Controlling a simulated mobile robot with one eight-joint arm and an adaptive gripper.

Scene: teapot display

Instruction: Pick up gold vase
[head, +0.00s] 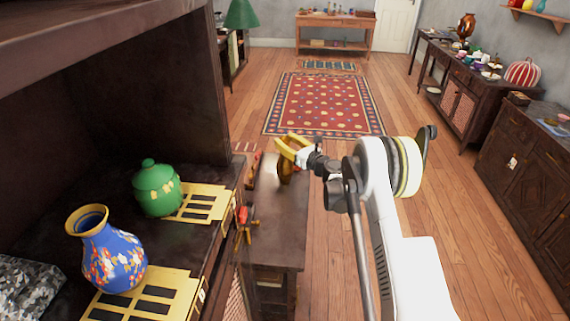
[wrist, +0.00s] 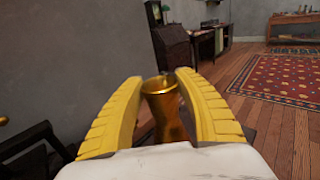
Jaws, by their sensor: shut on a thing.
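The gold vase (wrist: 166,108) stands between the two yellow fingers of my gripper (wrist: 162,80) in the wrist view. It is shiny, narrow at the waist and flared at the rim, and its lower part is hidden by my gripper. In the head view my gripper (head: 292,147) is over the dark side table, shut on the vase (head: 286,173), which is partly covered by the fingers. I cannot tell whether the vase's base touches the table.
The dark table (head: 278,235) holds small red and yellow items (head: 244,222) at its left edge. A blue floral vase (head: 112,252) and a green lidded jar (head: 156,188) stand on the nearby cabinet. Open wooden floor lies to the right.

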